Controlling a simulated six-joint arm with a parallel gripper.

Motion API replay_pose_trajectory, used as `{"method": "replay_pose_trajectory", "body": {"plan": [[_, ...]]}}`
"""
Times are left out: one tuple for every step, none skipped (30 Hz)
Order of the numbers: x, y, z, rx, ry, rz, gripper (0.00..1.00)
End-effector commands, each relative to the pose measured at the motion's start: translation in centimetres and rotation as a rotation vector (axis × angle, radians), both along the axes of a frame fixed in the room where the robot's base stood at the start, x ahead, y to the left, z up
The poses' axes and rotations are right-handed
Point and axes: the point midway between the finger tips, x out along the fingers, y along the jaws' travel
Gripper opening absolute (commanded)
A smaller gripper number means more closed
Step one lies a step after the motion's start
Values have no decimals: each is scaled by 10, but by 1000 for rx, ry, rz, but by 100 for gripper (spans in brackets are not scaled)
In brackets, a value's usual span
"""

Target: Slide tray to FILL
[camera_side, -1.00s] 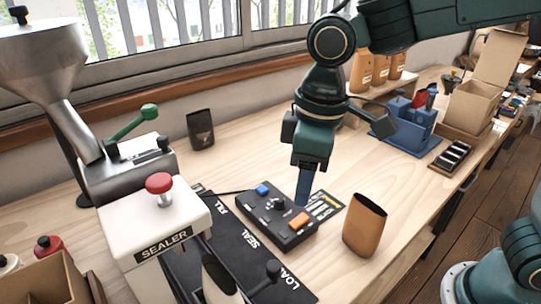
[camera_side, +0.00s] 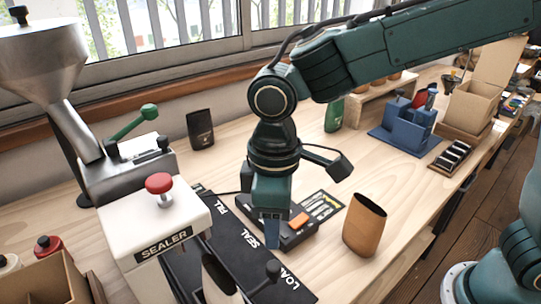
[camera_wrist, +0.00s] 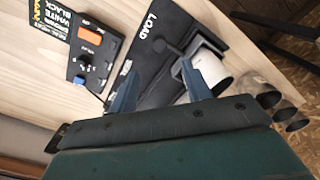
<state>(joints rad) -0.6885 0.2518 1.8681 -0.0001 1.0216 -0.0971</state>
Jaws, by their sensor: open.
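The black slide track (camera_side: 190,262) carries the labels FILL, SEAL and LOAD. The tray is at the LOAD end, with an open white bag (camera_side: 218,280) standing in it and a black knob handle (camera_side: 273,270) beside it. The bag (camera_wrist: 208,70) and handle (camera_wrist: 172,46) also show in the wrist view. My gripper (camera_side: 271,240) is open and empty, above the track between SEAL and LOAD, apart from the handle in the picture. In the wrist view its two fingers (camera_wrist: 157,85) point toward the handle and bag. The tray's base is mostly hidden.
A control box (camera_side: 300,222) with an orange button lies right of the track, partly behind my gripper. A brown open pouch (camera_side: 365,225) stands further right. The white sealer (camera_side: 155,222) and steel hopper (camera_side: 40,60) stand left.

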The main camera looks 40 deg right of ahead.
Motion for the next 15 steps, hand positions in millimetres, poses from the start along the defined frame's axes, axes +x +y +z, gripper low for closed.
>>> {"method": "replay_pose_trajectory", "body": {"plan": [[-1, -1, -8, -4, 4, 0, 48], [0, 0, -12, -3, 3, 0, 48], [-1, -1, -17, -3, 3, 0, 48], [-1, -1, -22, -3, 3, 0, 48], [-1, -1, -27, -4, 5, 0, 48], [-1, -1, -32, -2, 4, 0, 48], [-1, -1, -37, -3, 4, 0, 48], [-1, -1, -42, -2, 4, 0, 48], [-1, -1, -48, -4, 5, 0, 48], [-1, -1, -53, -3, 4, 0, 48], [-1, -1, -57, -3, 4, 0, 48], [-1, -1, -64, -2, 4, 0, 48], [-1, -1, -68, -4, 5, 0, 48], [-1, -1, -73, -3, 4, 0, 48], [-1, -1, -78, -2, 4, 0, 48]]}}
